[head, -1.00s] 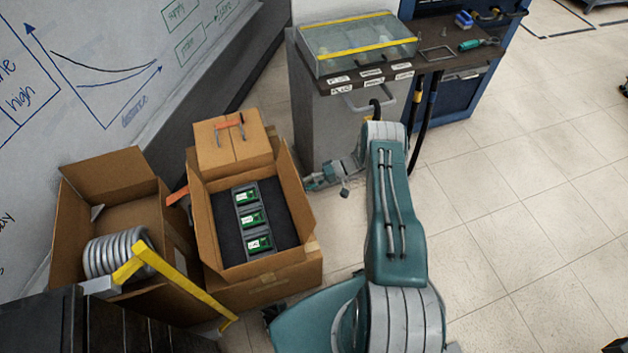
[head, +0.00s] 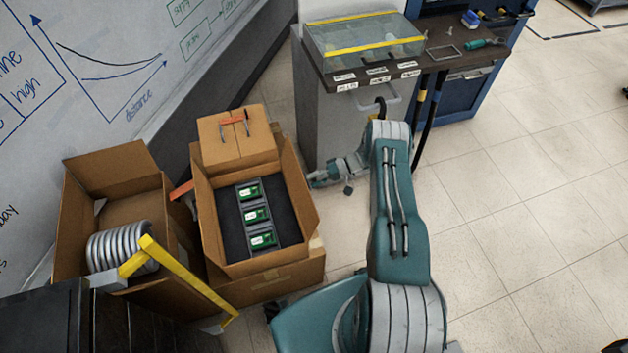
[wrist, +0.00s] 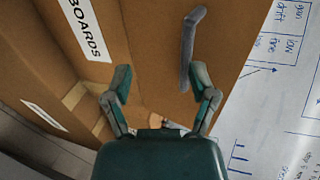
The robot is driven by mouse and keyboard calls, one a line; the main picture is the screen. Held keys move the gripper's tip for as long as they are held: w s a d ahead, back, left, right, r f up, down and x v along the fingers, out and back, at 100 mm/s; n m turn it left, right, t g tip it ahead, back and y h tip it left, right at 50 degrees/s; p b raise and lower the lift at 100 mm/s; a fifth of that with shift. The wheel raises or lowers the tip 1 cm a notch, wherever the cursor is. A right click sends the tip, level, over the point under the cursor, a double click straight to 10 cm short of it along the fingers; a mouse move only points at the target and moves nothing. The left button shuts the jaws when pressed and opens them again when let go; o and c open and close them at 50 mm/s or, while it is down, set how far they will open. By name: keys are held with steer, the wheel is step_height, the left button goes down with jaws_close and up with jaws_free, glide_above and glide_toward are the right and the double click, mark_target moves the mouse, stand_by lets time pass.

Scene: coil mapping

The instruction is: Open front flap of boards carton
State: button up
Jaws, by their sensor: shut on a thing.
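The boards carton (head: 290,270) is a brown cardboard box, open at the top. Several upright flaps stand round it, and a dark tray inside holds three green boards (head: 256,213). In the wrist view its BOARDS label (wrist: 86,28) shows at the upper left. A brown flap (wrist: 160,25) with a grey handle (wrist: 190,45) fills the middle. My gripper (head: 318,181) is low at the carton's right side in the head view. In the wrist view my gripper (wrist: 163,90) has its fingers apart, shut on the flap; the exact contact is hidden.
An open carton with grey coils (head: 118,249) stands to the left, under a yellow bar (head: 190,280). A grey cabinet (head: 335,130) stands behind my gripper. The floor at right is clear.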

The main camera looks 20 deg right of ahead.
steer(key=shift+s+f, duration=0.15)
steer(key=shift+f, duration=0.05)
steer(key=v, duration=1.2)
steer(key=shift+r, duration=0.15)
steer(key=shift+w+r, duration=0.1)
steer(key=shift+w, duration=0.15)
